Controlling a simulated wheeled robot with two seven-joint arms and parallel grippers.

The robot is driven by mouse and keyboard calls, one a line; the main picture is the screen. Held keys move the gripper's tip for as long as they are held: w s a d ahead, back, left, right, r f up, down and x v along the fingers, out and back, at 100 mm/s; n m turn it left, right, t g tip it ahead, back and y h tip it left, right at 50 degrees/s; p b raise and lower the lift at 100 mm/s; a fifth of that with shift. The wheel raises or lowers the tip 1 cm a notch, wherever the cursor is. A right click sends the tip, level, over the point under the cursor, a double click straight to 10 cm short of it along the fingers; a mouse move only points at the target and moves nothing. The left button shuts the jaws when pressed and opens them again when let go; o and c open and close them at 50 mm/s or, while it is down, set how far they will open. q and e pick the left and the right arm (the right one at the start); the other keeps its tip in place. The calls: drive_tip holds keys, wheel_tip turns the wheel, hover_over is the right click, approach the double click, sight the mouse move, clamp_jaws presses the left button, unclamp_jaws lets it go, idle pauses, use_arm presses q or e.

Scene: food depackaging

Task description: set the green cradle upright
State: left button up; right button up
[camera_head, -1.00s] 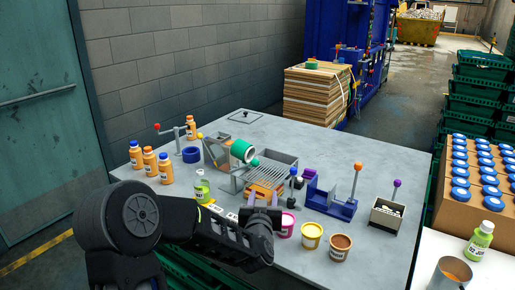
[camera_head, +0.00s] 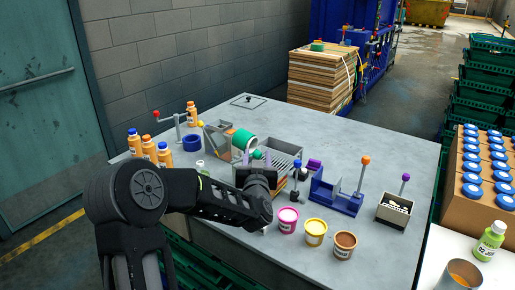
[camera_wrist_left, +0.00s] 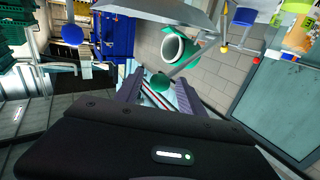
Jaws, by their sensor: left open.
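The green cradle (camera_head: 243,139) lies tilted on its side on the grey metal stand at the middle of the table. In the left wrist view the cradle (camera_wrist_left: 191,46) shows as a green shell around a pale round opening. A rod with a green ball knob (camera_wrist_left: 160,82) comes off it. In the left wrist view the knob shows just beyond and between the fingertips (camera_wrist_left: 160,92); contact cannot be told. My right gripper is not in view.
A slotted metal tray (camera_head: 284,157) adjoins the stand. A blue fixture (camera_head: 335,196) with an orange-knobbed lever stands to the right. Pink (camera_head: 287,220), yellow (camera_head: 315,232) and brown (camera_head: 345,244) tubs line the front. Several orange bottles (camera_head: 149,149) and a blue ring (camera_head: 192,142) stand left.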

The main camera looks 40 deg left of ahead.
use_arm(q)
drive_tip(key=p+x, duration=0.1)
drive_tip(key=x, duration=0.3)
drive_tip(key=shift+w+a, duration=0.1)
drive_tip(key=shift+c, duration=0.6)
drive_tip(key=c, duration=0.9)
clamp_jaws()
drive_tip(key=shift+f, duration=0.1)
